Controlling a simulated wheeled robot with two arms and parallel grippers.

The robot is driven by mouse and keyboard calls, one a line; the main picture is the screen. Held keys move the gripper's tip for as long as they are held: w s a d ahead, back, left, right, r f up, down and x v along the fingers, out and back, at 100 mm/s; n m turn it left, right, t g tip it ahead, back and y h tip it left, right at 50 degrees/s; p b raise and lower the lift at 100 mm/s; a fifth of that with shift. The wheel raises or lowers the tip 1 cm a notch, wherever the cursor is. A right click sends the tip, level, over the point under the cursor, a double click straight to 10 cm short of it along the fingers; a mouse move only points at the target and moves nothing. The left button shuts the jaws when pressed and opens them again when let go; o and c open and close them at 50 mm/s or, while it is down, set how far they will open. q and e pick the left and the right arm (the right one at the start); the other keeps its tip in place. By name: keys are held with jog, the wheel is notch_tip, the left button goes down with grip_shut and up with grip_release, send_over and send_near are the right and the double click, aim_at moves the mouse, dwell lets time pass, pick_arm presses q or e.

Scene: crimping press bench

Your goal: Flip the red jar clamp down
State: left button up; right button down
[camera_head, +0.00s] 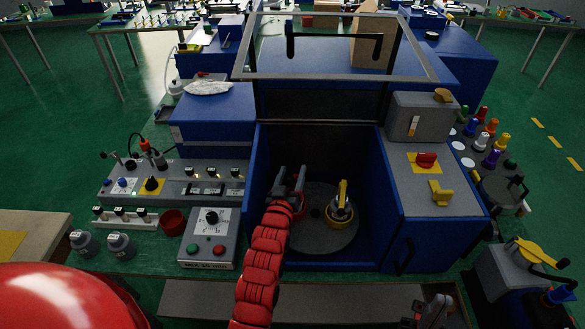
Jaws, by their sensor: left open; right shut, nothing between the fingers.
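A red jar (300,209) stands on the round grey plate (322,236) inside the blue press chamber. My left gripper (291,178) is over it, open, and with my red arm hides most of the jar. Its clamp cannot be made out behind the gripper, and I cannot tell whether the fingers touch it. A jar with a yellow clamp (342,193) stands to the right on the same plate, its yellow lever upright. My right gripper (437,308) is low at the bottom edge, in front of the bench, shut and empty.
The chamber's clear framed lid (335,76) is raised. Blue walls (381,215) enclose the plate on the sides. A grey panel with a red knob (425,160) is at the right. A control box (210,240) and red cup (173,222) stand at the left.

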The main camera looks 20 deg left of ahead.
pick_arm(q)
jog(key=shift+w, duration=0.45)
grip_shut()
dwell(1.2)
